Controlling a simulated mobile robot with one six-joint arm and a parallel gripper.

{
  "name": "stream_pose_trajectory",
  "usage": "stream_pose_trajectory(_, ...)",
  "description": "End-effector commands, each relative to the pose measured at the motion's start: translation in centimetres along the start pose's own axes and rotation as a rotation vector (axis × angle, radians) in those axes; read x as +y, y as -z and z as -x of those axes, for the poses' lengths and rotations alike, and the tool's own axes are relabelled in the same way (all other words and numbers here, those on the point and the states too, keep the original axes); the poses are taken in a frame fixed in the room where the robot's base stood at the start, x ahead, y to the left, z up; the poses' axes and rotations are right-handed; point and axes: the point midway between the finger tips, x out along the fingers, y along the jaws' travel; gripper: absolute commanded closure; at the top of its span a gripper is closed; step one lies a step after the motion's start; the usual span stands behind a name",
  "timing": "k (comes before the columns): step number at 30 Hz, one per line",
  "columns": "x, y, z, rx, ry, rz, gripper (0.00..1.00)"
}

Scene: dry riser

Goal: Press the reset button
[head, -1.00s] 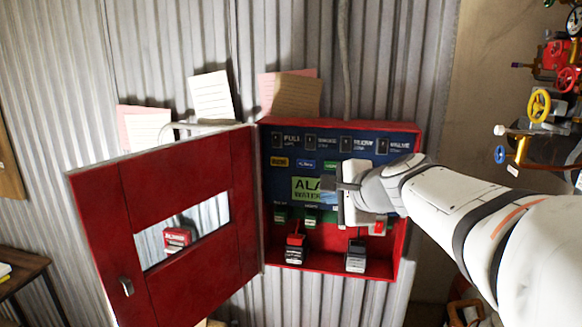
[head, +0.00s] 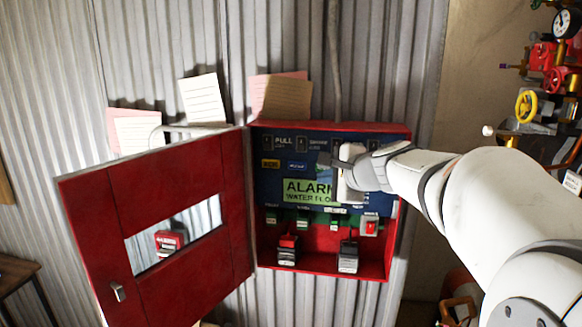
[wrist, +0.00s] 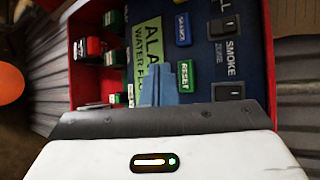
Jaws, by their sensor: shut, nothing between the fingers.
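The reset button (wrist: 187,76) is a small green block labelled RESET, in the wrist view just right of my fingertips. In the head view my gripper hides it. My gripper (wrist: 164,74) has its bluish fingers together and empty. They lie between the reset button and the pale green alarm display (wrist: 148,45), very near the button's edge; I cannot tell if they touch. In the head view my gripper (head: 326,160) is in front of the blue panel (head: 272,186), above the right end of the display (head: 302,191).
The red cabinet (head: 268,262) has its door (head: 90,215) swung open to the left. A blue button (wrist: 182,29) and black switches (wrist: 224,27) are close by. Red and grey devices (head: 348,257) sit low in the cabinet. Pipes and valves (head: 527,106) stand at the right.

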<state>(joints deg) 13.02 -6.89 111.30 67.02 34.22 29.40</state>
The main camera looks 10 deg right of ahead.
Motion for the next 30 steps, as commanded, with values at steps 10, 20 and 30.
stream_pose_trajectory(10, -1.5, 1.5, -2.1, -0.001, -0.001, 0.000, 1.00)
stream_pose_trajectory(20, -1.6, 1.5, -2.2, -0.002, 0.000, 0.001, 1.00)
stream_pose_trajectory(30, -1.6, 1.5, -2.2, -0.002, -0.001, 0.001, 1.00)
